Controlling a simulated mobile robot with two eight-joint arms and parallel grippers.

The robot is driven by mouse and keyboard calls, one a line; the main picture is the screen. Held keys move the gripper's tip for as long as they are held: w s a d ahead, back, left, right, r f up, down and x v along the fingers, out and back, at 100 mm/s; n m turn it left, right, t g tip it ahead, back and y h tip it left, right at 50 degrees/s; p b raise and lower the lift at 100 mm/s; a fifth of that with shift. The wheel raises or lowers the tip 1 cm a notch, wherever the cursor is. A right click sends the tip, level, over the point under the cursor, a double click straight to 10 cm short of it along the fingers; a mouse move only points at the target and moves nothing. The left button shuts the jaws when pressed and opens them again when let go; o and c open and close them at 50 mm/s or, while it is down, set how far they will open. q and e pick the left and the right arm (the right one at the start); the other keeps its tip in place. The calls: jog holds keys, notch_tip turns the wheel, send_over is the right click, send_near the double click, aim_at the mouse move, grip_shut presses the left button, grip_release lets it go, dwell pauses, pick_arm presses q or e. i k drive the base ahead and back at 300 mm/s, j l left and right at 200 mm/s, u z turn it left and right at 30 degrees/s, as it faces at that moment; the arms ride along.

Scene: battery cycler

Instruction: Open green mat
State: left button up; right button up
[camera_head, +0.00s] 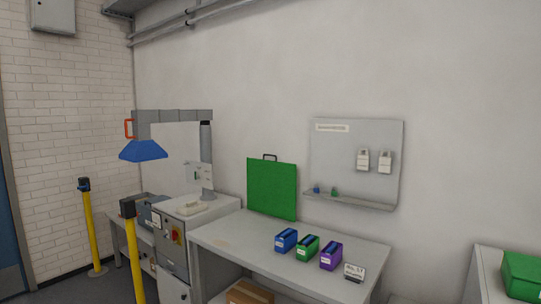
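The green mat (272,188) is a flat, square panel with a dark handle on its top edge. It stands upright, leaning at the back of the grey workbench against the wall. Neither of my grippers shows in the head view, and nothing is touching the mat.
Blue (286,240), green (307,247) and purple (331,255) boxes stand on the grey workbench (230,237), beside a small label sign (354,272). A grey wall panel (340,150) hangs above. Yellow posts (133,255) stand at left. A green box (522,276) sits far right.

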aim_at(272, 185)
jog(key=i+j+z, duration=0.1)
jog(key=i+j, duration=0.3)
jog(key=i, duration=0.15)
jog(key=i+j+z, duration=0.1)
jog(key=i+j, duration=0.35)
jog(key=i, duration=0.05)
